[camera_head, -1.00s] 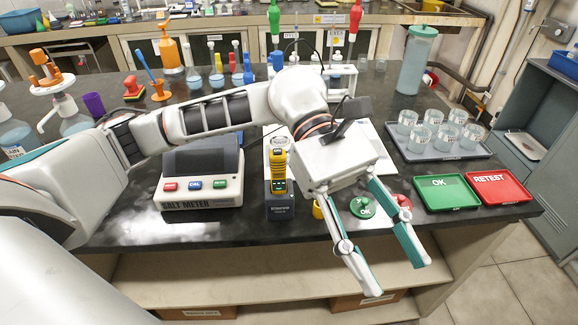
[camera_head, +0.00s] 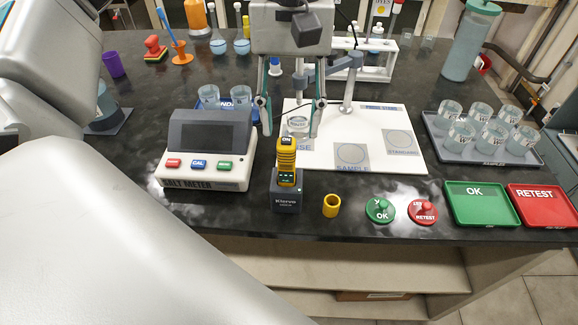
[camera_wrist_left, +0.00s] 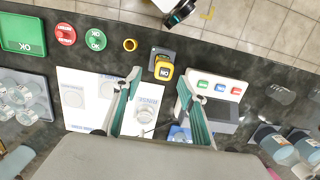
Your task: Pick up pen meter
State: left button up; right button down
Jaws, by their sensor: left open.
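The yellow pen meter (camera_head: 286,158) stands upright in its dark dock (camera_head: 285,199), near the bench's front edge. It also shows in the left wrist view (camera_wrist_left: 164,71), seen from above, just beyond the fingertips and nearer the right finger. My left gripper (camera_head: 291,128) is open, with its fingers pointing down, behind the pen meter. A clear cup on the rinse spot (camera_head: 298,124) shows between the fingers. Nothing is held. My right gripper is not in view.
The salt meter (camera_head: 208,150) stands close left of the dock. The white probe stand board (camera_head: 420,165) lies behind. Trays with OK (camera_head: 459,217) and beakers (camera_head: 437,145) are further right.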

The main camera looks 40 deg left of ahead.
aim_at(286, 138)
pick_arm(q)
jog(key=f, duration=0.3)
jog(key=s+f, duration=0.1)
jog(key=f, duration=0.2)
jog(key=shift+s+b, duration=0.1)
jog(key=shift+b, duration=0.2)
grip_shut()
